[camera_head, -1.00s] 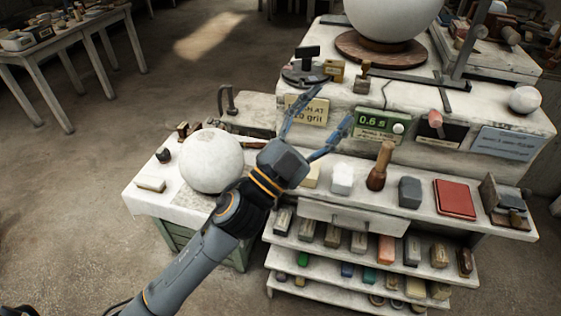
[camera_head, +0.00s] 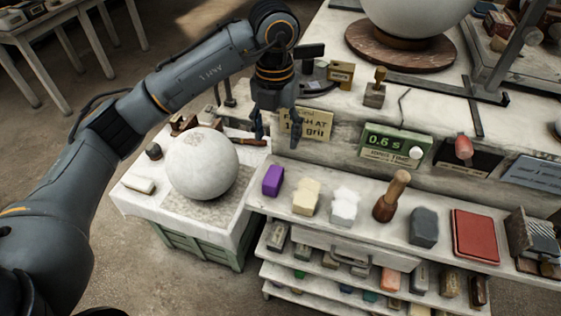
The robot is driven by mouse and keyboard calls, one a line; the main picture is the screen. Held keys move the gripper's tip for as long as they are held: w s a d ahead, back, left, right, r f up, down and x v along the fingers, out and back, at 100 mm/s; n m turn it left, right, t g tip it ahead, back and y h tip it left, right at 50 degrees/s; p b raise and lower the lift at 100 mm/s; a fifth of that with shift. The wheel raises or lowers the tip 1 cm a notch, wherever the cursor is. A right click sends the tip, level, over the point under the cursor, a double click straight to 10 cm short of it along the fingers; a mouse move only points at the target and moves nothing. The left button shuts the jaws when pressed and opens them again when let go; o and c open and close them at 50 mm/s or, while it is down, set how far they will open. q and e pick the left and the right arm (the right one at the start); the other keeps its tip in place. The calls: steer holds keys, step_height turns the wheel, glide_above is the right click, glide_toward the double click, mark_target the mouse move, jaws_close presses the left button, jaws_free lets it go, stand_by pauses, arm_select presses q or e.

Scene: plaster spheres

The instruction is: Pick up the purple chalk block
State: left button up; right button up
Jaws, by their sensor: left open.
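The purple chalk block (camera_head: 273,181) lies at the left end of the top shelf, beside a cream block. It is in full view and nothing touches it. My left gripper (camera_head: 275,140) points down above and behind the block, in front of the sign on the bench edge. Its fingers are open and empty, with a visible gap above the block. My right gripper is not in view.
A plaster sphere (camera_head: 203,164) rests on the side table at left. The sign (camera_head: 306,123) is close behind the gripper.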

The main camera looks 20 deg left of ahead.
arm_select(q)
steer(key=p, duration=0.2)
glide_above(273, 175)
step_height(273, 175, down, 6)
steer(key=shift+s+d, duration=0.1)
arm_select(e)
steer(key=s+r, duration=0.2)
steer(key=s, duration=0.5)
arm_select(q)
step_height(273, 175, down, 3)
steer(key=shift+f+p, duration=0.1)
steer(key=shift+p, duration=0.55)
step_height(273, 175, down, 3)
steer(key=shift+f+p, duration=0.15)
steer(key=shift+p, duration=0.4)
steer(key=shift+f, duration=0.2)
steer(key=c, duration=1)
jaws_close()
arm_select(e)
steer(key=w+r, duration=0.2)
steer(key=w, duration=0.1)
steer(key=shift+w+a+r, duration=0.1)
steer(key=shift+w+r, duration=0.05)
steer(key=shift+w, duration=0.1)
